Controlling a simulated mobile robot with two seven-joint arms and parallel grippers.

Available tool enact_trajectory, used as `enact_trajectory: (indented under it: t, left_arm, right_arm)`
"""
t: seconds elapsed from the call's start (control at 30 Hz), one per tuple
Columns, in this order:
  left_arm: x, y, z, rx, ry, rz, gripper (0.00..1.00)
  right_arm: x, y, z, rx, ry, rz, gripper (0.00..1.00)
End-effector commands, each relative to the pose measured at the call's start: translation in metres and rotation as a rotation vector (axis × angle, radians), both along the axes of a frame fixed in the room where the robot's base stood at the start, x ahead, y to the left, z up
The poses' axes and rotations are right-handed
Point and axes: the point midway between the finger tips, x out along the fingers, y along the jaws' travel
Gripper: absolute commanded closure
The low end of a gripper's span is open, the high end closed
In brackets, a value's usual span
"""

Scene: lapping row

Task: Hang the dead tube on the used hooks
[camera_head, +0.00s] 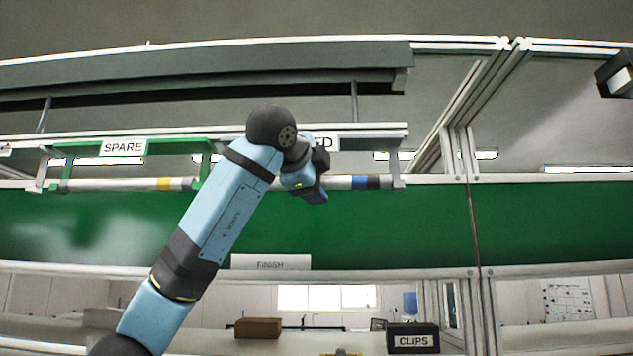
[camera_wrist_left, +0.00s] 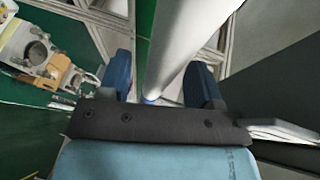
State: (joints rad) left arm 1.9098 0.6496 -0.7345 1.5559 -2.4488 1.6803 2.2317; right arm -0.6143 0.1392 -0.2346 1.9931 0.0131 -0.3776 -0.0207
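A pale tube (camera_head: 340,182) with a blue and a dark band lies level under the partly hidden sign ending in "ED" (camera_head: 326,142). Its right end is at a grey hook bracket (camera_head: 397,172); I cannot tell whether it rests in it. My left gripper (camera_head: 316,192) is at the tube, hiding its left part. In the left wrist view, the two blue fingers (camera_wrist_left: 160,82) stand apart with the pale tube (camera_wrist_left: 178,45) running between them, and a gap shows beside it. My right gripper is not in view.
Another tube (camera_head: 115,185) with a yellow band lies at the green hooks under the SPARE sign (camera_head: 123,147). A green panel (camera_head: 400,225) runs below. A FINISH label (camera_head: 271,262), a CLIPS box (camera_head: 413,339) and a brown box (camera_head: 258,328) are lower down.

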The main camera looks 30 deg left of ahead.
Motion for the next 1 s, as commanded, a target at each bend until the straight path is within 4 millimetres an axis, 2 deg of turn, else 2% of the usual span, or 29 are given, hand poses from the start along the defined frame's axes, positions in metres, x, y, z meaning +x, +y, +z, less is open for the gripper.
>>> enact_trajectory:
  t: [0.27, 0.37, 0.7, 0.83, 1.0]
  left_arm:
    - [-0.008, -0.001, 0.001, 0.0, -0.002, -0.001, 0.42]
    - [-0.022, -0.004, 0.004, 0.0, -0.003, -0.002, 0.42]
    - [-0.096, -0.015, 0.019, 0.0, -0.004, -0.002, 0.42]
    - [-0.117, -0.019, 0.024, 0.0, -0.003, -0.001, 0.42]
    - [-0.131, -0.021, 0.028, 0.0, -0.001, -0.001, 0.42]
  right_arm:
    - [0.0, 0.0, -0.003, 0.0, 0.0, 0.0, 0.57]
    - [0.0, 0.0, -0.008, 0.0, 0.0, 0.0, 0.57]
    - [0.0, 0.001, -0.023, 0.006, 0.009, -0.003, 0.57]
    - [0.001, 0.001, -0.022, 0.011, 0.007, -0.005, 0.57]
    - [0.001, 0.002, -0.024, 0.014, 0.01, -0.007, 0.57]
